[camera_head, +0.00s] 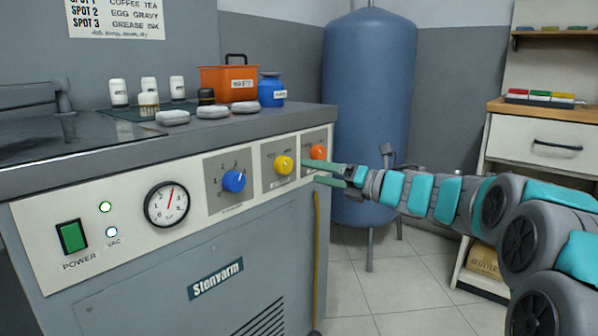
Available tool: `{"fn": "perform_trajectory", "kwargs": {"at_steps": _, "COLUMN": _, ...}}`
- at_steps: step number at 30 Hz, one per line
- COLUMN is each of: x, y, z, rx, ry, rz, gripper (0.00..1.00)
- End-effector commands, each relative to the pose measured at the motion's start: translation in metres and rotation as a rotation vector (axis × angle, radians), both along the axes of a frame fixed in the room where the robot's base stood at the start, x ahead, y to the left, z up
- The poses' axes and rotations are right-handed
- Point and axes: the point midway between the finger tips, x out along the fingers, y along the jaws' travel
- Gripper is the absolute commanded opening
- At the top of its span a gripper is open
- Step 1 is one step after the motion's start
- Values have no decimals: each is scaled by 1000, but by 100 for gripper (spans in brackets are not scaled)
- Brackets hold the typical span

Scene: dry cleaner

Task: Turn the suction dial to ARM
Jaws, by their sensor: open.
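Three dials sit on the cream front panel (120,260) of the machine: a blue dial (234,181), a yellow dial (284,165) and an orange dial (318,152). Each has its own grey plate with markings too small to read, so I cannot tell which is the suction dial or where ARM is. My gripper (312,172) is open and empty at the panel's right end, its fingers pointing left. It appears just right of the yellow dial and below the orange one. I cannot tell how far it is from the panel.
A gauge (167,204) and a lit green power switch (71,237) are further left. The worktop holds an orange waste box (228,82), a blue jar (271,92) and several small containers. A blue tank (368,90) stands behind my arm. A drawer unit (540,142) is at right.

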Motion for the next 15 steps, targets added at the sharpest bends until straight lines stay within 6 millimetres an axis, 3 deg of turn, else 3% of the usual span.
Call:
{"fn": "perform_trajectory", "kwargs": {"at_steps": 6, "x": 15, "y": 28, "z": -1, "rx": 2, "ry": 3, "rz": 4, "gripper": 84}}
{"fn": "perform_trajectory", "kwargs": {"at_steps": 15, "x": 33, "y": 54, "z": 0, "rx": 3, "ry": 3, "rz": 0, "gripper": 84}}
